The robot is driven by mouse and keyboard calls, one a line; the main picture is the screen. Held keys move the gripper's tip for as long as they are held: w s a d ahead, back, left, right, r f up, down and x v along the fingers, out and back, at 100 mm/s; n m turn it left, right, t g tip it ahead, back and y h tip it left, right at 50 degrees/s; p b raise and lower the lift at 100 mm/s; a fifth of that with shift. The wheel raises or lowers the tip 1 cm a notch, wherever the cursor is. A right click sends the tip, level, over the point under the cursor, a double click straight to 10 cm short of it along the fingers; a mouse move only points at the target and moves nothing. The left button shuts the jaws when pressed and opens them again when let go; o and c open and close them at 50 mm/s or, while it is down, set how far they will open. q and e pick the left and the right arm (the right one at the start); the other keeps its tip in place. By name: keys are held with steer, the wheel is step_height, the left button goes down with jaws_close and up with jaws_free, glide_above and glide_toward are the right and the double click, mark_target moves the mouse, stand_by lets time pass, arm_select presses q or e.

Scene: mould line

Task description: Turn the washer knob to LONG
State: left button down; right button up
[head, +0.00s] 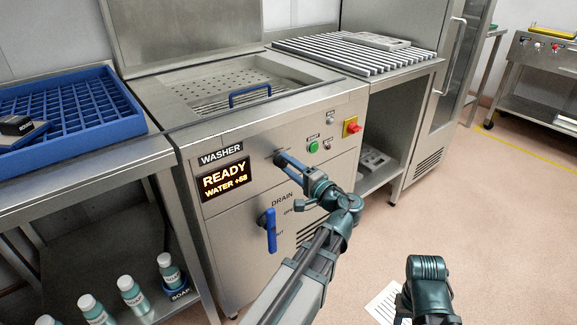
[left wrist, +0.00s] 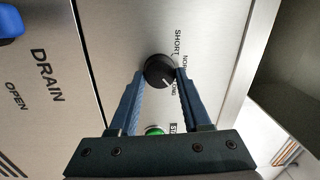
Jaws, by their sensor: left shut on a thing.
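The washer (head: 285,195) is a steel cabinet with a lit display (head: 224,180) reading READY and WATER +58. Its black round knob (left wrist: 159,70) shows between the blue fingers of my left gripper (left wrist: 160,78) in the left wrist view. The fingers are shut on it from both sides. A pale pointer mark on the knob points toward the lower right, on the side of the partly covered LONG label (left wrist: 174,90). In the head view my left gripper (head: 281,158) is against the panel and hides the knob.
A green start button (head: 313,147) and a red switch on yellow (head: 352,127) sit right of the knob. A blue drain handle (head: 270,230) is below. A blue rack (head: 70,105) and soap bottles (head: 130,292) are at left. A slatted table (head: 350,55) adjoins the washer.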

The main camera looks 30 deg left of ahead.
stand_by(0.4)
arm_select(q)
steer(key=shift+c, duration=1.8)
jaws_free()
steer(key=shift+d, duration=0.1)
steer(key=v, duration=1.3)
steer(key=shift+d+b, duration=0.3)
steer(key=shift+b, duration=0.05)
steer(key=shift+s+f, duration=0.1)
